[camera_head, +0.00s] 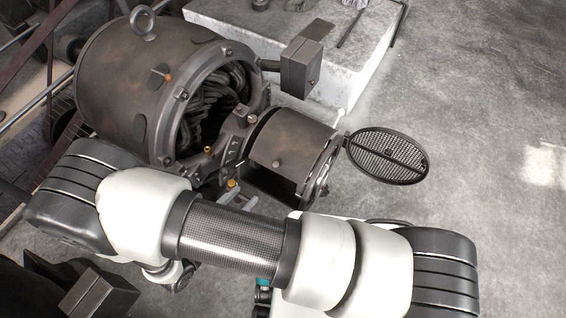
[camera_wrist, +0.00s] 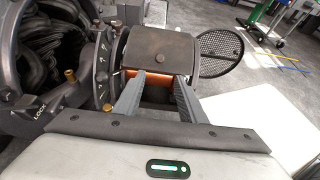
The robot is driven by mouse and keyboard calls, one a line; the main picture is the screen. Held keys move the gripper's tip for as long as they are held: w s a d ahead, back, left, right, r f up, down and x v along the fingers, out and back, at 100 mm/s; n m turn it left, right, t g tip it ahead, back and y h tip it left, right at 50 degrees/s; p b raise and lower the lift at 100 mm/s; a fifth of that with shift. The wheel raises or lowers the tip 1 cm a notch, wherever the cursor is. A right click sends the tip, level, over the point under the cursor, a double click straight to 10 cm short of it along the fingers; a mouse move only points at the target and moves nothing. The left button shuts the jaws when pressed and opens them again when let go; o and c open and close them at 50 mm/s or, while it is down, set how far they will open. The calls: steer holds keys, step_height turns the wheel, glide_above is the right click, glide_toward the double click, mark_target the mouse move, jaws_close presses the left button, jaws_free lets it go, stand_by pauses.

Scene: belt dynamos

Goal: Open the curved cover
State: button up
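The curved cover (camera_head: 291,139) is a dark brown, rounded plate with a small round knob, on the narrower end section of the dynamo (camera_head: 145,85). In the wrist view the cover (camera_wrist: 160,50) lies straight ahead, above my fingers. A strip of orange copper-coloured surface (camera_wrist: 133,73) shows at its lower edge, with a dark gap below. I cannot tell whether the tips touch the cover. In the head view my arm hides most of the gripper.
A round mesh lid (camera_head: 388,155) stands out to the right of the cover. A grey box (camera_head: 301,66) sits behind it. The dynamo's ring opening shows dark coils (camera_head: 215,100) at left.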

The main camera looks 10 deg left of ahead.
mark_target(275, 164)
steer(key=b+x, duration=0.2)
steer(key=x, duration=1.5)
steer(key=shift+d, duration=0.15)
steer(key=shift+c, duration=0.2)
jaws_close()
